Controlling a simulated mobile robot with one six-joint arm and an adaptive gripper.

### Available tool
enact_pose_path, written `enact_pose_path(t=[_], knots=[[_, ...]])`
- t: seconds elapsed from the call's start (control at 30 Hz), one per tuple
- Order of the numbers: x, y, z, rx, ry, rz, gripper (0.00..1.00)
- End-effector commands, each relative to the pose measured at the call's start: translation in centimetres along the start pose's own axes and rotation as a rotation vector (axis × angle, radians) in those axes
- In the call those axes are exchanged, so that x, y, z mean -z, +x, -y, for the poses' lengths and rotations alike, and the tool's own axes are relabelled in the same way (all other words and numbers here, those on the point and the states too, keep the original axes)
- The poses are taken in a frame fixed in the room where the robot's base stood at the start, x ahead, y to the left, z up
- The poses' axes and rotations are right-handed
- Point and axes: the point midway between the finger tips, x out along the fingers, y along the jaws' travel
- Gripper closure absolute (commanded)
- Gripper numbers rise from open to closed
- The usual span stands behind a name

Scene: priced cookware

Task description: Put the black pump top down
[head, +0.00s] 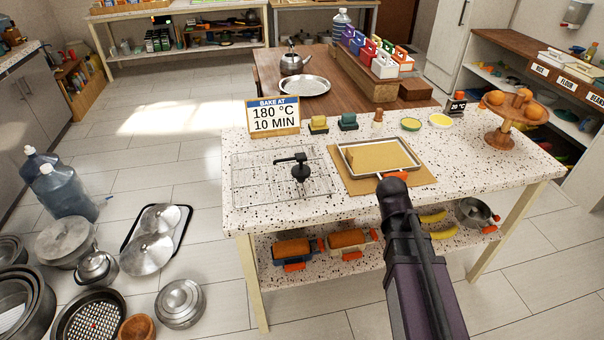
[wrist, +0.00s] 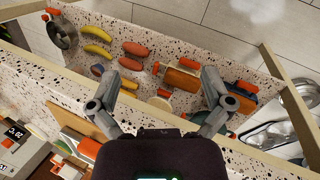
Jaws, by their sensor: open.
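The black pump top (head: 299,168) rests on the wire cooling rack (head: 255,187), at the left of the speckled counter in the head view. Its spout points left and its round base is at the lower right. My gripper (wrist: 160,82) is open in the wrist view, with nothing between its spread fingers. The wrist view looks down past the counter edge onto the lower shelf, and I do not see the pump top there. In the head view my arm reaches the counter's front edge, right of the rack and pump top; its fingers cannot be made out.
A tray with a yellow slab (head: 380,157) lies right of the rack. A bake sign (head: 273,116), sponges (head: 318,124) and a tiered stand (head: 514,115) are along the back and right. Loaf pans (head: 293,249) and bananas (wrist: 98,50) sit on the lower shelf. Water jugs (head: 62,190) stand left.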

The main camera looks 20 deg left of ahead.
Motion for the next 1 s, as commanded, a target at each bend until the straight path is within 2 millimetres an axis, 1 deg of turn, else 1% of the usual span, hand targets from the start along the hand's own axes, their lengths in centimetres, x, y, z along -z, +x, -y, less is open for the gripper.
enact_pose_path(t=[0.03, 0.27, 0.57, 0.77, 0.87, 1.0], knots=[[1.5, -0.6, 0.4, -0.034, -0.074, 0.001, 0.0], [6.6, -3.2, 2.5, -0.192, -0.397, 0.026, 0.0], [13.2, -7.8, 6.6, -0.409, -0.806, 0.087, 0.0], [17.4, -11.4, 10.3, -0.562, -1.067, 0.149, 0.0], [19.3, -13.4, 12.4, -0.64, -1.19, 0.189, 0.0], [21.7, -16.3, 15.8, -0.752, -1.355, 0.251, 0.0]])
